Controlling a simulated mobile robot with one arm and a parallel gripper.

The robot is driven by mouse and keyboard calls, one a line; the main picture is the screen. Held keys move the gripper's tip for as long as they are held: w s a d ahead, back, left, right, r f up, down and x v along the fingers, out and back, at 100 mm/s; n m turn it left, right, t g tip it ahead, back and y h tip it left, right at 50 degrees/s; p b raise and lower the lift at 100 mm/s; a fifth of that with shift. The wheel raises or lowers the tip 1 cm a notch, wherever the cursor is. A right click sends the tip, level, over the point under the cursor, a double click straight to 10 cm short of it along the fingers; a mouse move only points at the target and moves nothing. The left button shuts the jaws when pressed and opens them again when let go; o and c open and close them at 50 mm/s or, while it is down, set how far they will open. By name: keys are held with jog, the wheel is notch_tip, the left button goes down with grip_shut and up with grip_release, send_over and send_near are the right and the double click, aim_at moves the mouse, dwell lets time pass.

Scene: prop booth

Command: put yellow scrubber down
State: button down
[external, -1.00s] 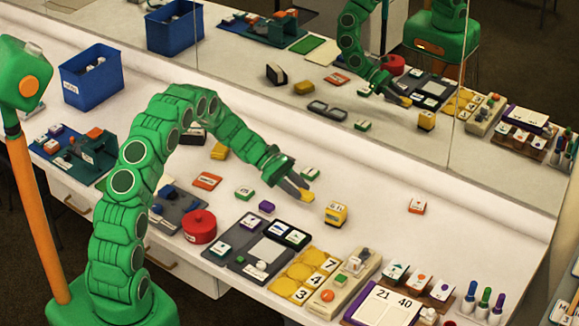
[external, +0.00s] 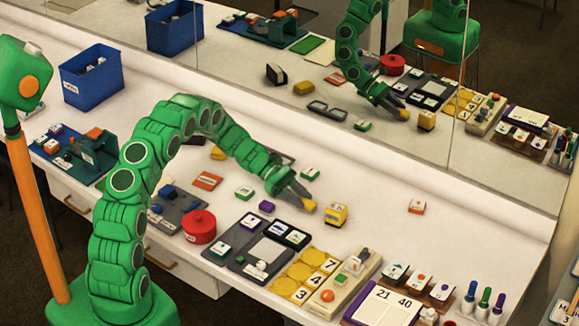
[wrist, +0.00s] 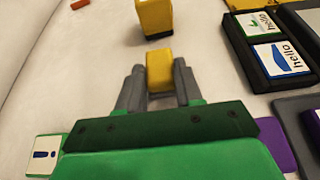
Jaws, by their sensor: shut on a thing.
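The yellow scrubber (wrist: 160,72) is a small yellow block between the two grey fingers of my gripper (wrist: 160,88) in the wrist view. In the external view the scrubber (external: 309,206) shows at the tips of my gripper (external: 303,198), low over the white table. My gripper is shut on it. I cannot tell whether the scrubber touches the table. A larger yellow block with a dark base (wrist: 155,18) stands just ahead of it in the wrist view; it also shows to the right of my gripper in the external view (external: 336,214).
A dark tray with picture tiles (external: 286,234) and a yellow number board (external: 305,271) lie nearer the front. A purple block (external: 266,206) and a green-edged tile (external: 310,174) are close by.

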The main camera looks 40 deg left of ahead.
jog(key=shift+f, duration=0.1)
jog(key=c, duration=0.7)
grip_release()
